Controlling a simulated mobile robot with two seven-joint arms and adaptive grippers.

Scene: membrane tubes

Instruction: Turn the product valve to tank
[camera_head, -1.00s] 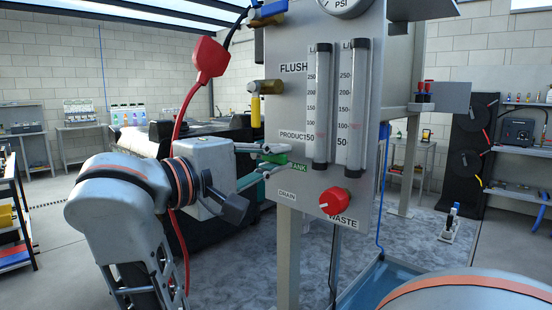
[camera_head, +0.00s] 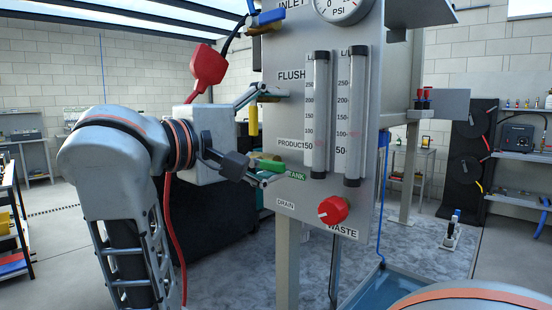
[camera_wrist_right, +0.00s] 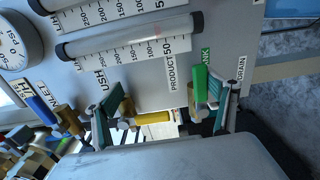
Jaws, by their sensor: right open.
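The product valve has a green handle (camera_head: 266,164) between the PRODUCT and TANK labels on the grey panel (camera_head: 385,70). In the right wrist view, the green handle (camera_wrist_right: 201,88) runs from its brass body toward the green TANK label (camera_wrist_right: 207,55). My right gripper (camera_head: 278,138) faces the panel, open wide and empty. One finger is up by the FLUSH valve; the other is just below the green handle. In the right wrist view, the gripper (camera_wrist_right: 165,112) has the green handle close beside its drain-side finger; I cannot tell whether they touch. My left gripper is not in view.
The yellow flush handle (camera_head: 253,116) is near my upper finger. A blue handle (camera_head: 268,17) is above. A red knob (camera_head: 333,210) sits by WASTE at the lower right. Two flow tubes (camera_head: 318,112) stand on the panel. A red cable (camera_head: 174,240) hangs behind my arm.

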